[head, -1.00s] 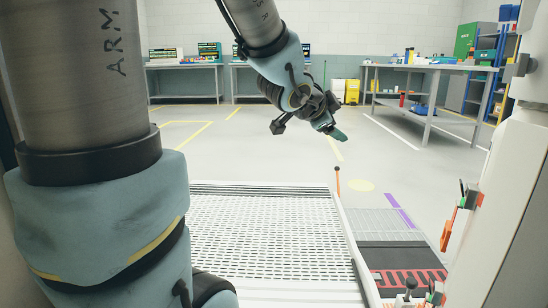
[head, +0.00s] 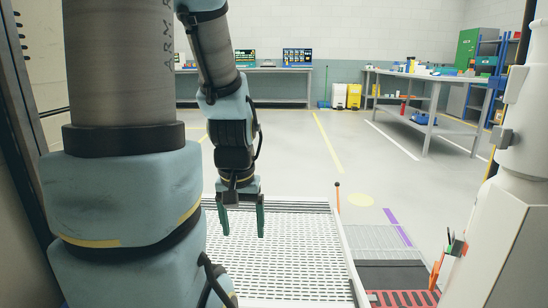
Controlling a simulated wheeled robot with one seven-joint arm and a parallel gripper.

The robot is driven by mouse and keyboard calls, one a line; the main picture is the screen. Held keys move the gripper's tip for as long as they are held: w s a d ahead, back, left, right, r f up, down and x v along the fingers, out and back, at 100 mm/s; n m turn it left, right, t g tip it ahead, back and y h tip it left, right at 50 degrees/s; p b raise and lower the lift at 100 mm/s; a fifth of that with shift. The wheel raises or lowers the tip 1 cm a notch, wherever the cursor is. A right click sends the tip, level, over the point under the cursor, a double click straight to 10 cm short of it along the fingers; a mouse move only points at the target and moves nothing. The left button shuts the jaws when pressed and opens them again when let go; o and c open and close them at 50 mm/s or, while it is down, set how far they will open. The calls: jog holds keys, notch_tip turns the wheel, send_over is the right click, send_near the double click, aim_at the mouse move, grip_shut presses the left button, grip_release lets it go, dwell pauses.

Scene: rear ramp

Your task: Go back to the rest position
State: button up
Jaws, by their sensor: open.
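My gripper (head: 242,222) hangs near the middle of the head view with its two green fingers pointing down. The fingers stand apart and nothing shows between them. In the picture it is in front of the upper left part of the white perforated ramp (head: 270,262). My upper arm and elbow fill the left side of the view and hide part of the ramp's left edge.
A white column (head: 510,190) stands at the right. Workbenches (head: 265,70) line the back wall, and another table (head: 432,84) stands at the back right. The floor between is clear.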

notch_tip(320, 180, up, 27)
jog(key=p, duration=2.4)
jog(key=shift+o, duration=0.6)
jog(key=shift+r+p, duration=0.15)
jog(key=shift+p, duration=0.25)
jog(key=shift+o, duration=0.9)
